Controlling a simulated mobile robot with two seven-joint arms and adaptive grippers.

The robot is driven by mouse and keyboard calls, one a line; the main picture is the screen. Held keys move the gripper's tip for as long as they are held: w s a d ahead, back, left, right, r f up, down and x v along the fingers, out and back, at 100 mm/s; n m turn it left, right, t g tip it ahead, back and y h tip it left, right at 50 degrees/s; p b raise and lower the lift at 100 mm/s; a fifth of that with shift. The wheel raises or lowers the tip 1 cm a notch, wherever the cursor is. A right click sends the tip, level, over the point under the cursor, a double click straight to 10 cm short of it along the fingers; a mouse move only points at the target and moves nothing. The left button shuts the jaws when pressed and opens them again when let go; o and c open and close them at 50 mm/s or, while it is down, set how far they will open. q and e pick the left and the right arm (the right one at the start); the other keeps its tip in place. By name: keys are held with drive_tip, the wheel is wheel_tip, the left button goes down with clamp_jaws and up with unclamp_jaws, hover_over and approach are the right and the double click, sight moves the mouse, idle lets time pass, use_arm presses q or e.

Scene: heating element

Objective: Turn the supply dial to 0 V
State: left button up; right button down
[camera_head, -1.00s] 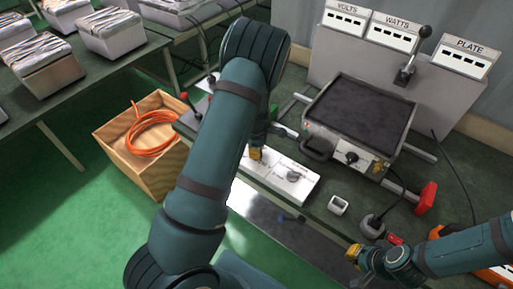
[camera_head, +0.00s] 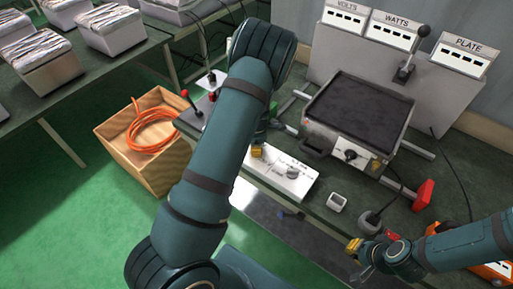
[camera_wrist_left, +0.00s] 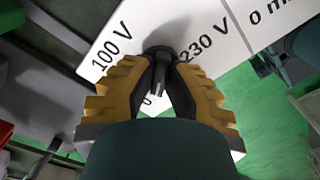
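The supply dial (camera_wrist_left: 158,72) is a dark knob with a narrow grip bar on a white panel marked 100 V, 230 V and a partly hidden 0. The bar's lower end points toward that 0 in the left wrist view. My left gripper (camera_wrist_left: 162,80) has its yellow-padded fingers apart, one on each side of the dial. In the head view, its yellow tip (camera_head: 257,151) is at the left end of the white panel (camera_head: 270,178), and my arm hides the dial. My right gripper (camera_head: 357,255) is at the lower right, above the bench's front edge; its opening is unclear.
A second knob (camera_head: 293,172) sits on the panel's right part. A hotplate-like box (camera_head: 358,112) stands behind it, with a red block (camera_head: 423,196) at its right. A small white meter (camera_head: 337,202) lies before it. A wooden crate with orange cable (camera_head: 150,137) is at left.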

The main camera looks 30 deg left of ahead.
use_arm(q)
drive_tip(key=o, duration=0.4)
drive_tip(key=shift+r, duration=0.1)
wheel_tip(320, 180, up, 12)
drive_tip(key=shift+f, duration=0.1)
idle(0.7)
